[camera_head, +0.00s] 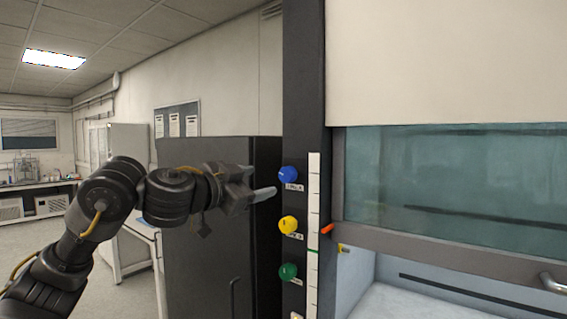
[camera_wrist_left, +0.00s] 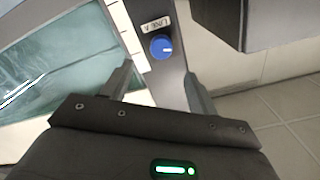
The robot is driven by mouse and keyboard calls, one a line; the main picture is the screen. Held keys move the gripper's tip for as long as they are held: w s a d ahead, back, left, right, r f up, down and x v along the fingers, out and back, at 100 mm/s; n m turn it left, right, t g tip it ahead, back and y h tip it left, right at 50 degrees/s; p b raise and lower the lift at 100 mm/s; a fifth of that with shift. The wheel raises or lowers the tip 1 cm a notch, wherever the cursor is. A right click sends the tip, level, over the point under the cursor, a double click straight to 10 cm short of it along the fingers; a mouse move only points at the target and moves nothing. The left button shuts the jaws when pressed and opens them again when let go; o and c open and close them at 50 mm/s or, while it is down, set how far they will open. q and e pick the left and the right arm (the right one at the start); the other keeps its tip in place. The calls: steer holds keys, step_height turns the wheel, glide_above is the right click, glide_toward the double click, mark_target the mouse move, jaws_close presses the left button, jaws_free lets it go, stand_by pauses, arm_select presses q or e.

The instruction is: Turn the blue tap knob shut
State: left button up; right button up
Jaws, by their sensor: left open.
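The blue tap knob (camera_head: 288,174) is the top one of a column of coloured knobs on the dark post of the fume hood. A small label sits just below it. In the left wrist view the blue knob (camera_wrist_left: 161,47) lies ahead, between the lines of the two fingers, with a pale mark on its face. My left gripper (camera_head: 258,184) is open and empty, just left of the blue knob in the head view. A gap shows between the fingertips and the knob in the left wrist view (camera_wrist_left: 160,82). My right gripper is not in view.
A yellow knob (camera_head: 288,225) and a green knob (camera_head: 288,272) sit below on the same post. A white scale strip (camera_head: 314,200) runs beside them. The hood's glass sash (camera_head: 450,180) is to the right. A dark cabinet (camera_head: 210,255) stands behind my left arm.

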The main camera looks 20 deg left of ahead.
mark_target(284, 175)
arm_select(q)
steer(key=p+x, duration=0.1)
steer(key=x, duration=0.3)
steer(key=p+x, duration=0.2)
steer(key=x, duration=0.3)
steer(key=shift+w+r, duration=0.2)
steer(key=shift+w, duration=0.05)
steer(key=shift+w+d+f+p, duration=0.1)
steer(key=shift+w+d+p, duration=0.15)
steer(key=shift+w+p, duration=0.35)
steer(key=shift+w, duration=0.1)
steer(key=c, duration=1)
